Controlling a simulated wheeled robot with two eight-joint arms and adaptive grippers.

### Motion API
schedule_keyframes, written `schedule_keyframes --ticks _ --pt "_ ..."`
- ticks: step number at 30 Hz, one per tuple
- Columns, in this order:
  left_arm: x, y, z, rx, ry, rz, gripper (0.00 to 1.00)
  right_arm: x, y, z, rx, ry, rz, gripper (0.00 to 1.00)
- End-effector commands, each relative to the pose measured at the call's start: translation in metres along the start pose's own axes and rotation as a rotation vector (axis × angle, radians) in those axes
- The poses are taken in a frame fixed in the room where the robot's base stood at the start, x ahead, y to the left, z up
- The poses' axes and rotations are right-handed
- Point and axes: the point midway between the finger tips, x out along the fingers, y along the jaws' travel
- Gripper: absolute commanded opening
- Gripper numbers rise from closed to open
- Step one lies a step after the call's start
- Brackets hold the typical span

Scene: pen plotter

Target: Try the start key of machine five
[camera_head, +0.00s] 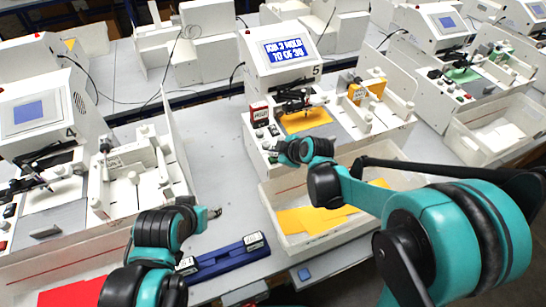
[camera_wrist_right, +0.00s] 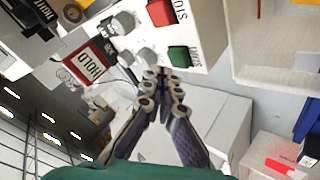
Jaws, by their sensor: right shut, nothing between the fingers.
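Machine five (camera_head: 290,60) stands at the centre of the head view, marked 5. In the head view the right gripper (camera_head: 279,150) is at the machine's front panel. My left gripper (camera_head: 214,212) is over the table, its jaw state unclear.
A white bin (camera_head: 272,195) with yellow sheets is in front of machine five. A blue case (camera_head: 228,258) lies at the front. Machine four (camera_head: 35,115) stands to the left.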

Motion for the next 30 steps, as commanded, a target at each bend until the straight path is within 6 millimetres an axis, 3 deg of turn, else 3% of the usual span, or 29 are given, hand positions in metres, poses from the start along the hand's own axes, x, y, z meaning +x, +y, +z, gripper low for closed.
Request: schedule_keyframes --ticks 8,22,30 --pt "-0.002 0.0 -0.002 0.0 0.0 0.0 0.53 -0.003 0.002 -0.002 0.0 0.0 0.0 0.0" --pt "-0.03 0.0 -0.022 0.0 0.0 0.0 0.53 -0.034 0.025 -0.025 0.0 0.0 0.0 0.0" --pt "-0.03 0.0 -0.022 0.0 0.0 0.0 0.53 -0.034 0.025 -0.025 0.0 0.0 0.0 0.0"
